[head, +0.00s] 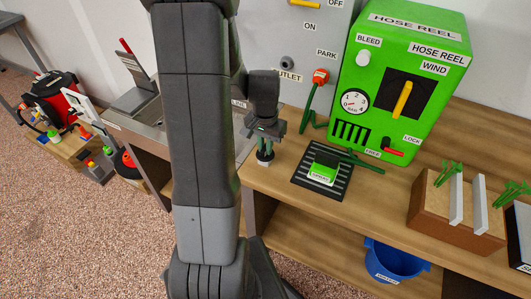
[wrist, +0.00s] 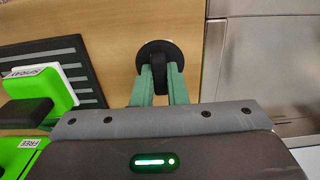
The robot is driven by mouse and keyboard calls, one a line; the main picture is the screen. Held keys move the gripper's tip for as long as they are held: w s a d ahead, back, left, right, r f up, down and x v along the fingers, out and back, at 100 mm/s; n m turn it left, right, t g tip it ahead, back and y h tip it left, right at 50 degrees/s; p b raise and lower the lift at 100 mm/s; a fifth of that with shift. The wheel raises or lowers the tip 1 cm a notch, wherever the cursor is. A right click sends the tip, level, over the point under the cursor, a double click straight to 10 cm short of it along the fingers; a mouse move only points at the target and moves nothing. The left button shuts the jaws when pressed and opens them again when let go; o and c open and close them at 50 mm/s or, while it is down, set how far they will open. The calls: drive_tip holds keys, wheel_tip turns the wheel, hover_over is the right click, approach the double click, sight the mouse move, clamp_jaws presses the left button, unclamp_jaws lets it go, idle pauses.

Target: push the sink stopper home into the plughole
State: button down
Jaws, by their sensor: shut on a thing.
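My gripper (head: 265,134) points down over the left end of the wooden bench and is shut on the black sink stopper (head: 264,157). In the wrist view the stopper (wrist: 160,53) shows as a dark round disc beyond the green fingers (wrist: 160,88), with its dark stem between them. Whether the stopper touches the bench or hangs just above it, I cannot tell. Bare steel, seemingly the sink unit (wrist: 265,70), lies to the right of the gripper in the wrist view. The plughole is not visible; my arm hides much of the steel in the head view.
A black ribbed mat (head: 340,187) with a green-and-white block (head: 324,167) lies right of the gripper. The green hose reel box (head: 400,75) stands behind it. A red-topped outlet tap (head: 320,77) is on the back panel. A brown slotted holder (head: 450,215) stands farther right.

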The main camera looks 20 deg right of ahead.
drive_tip(key=shift+r+p, duration=0.55)
drive_tip(key=shift+r, duration=0.2)
idle(0.3)
drive_tip(key=shift+r+p, duration=1.3)
drive_tip(key=shift+r, duration=0.5)
